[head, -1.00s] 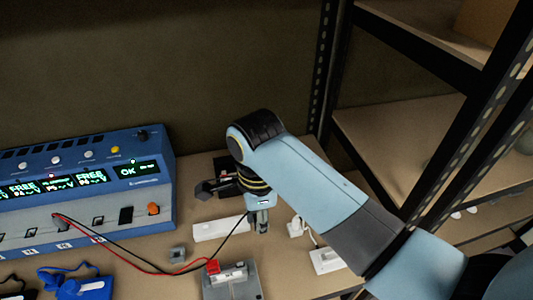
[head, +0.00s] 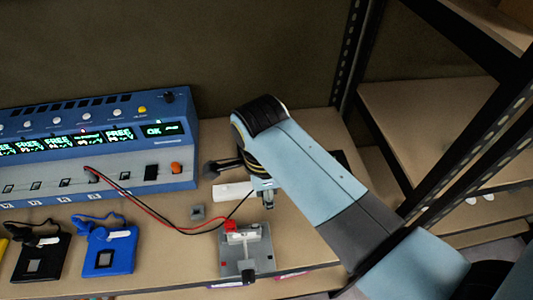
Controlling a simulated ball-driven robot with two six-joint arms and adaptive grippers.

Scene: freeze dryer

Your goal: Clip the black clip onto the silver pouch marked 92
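The silver pouch (head: 262,254) lies flat near the table's front edge, with a white strip across its top end; I cannot read its number. A red clip (head: 231,226) sits at its upper left corner on a red lead. The black lead (head: 239,205) rises to my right gripper (head: 267,202), which points down above and slightly right of the pouch, apart from it. Its fingers look closed on the end of that lead; the black clip itself is mostly hidden there. My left gripper is out of view.
A blue charger (head: 100,150) with lit displays stands at the back left; both leads come from its front. A blue pouch (head: 121,250) and a black pouch (head: 52,262) lie before it. A small grey block (head: 197,212) and white bar (head: 232,190) lie behind the silver pouch. Metal shelving (head: 440,90) stands right.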

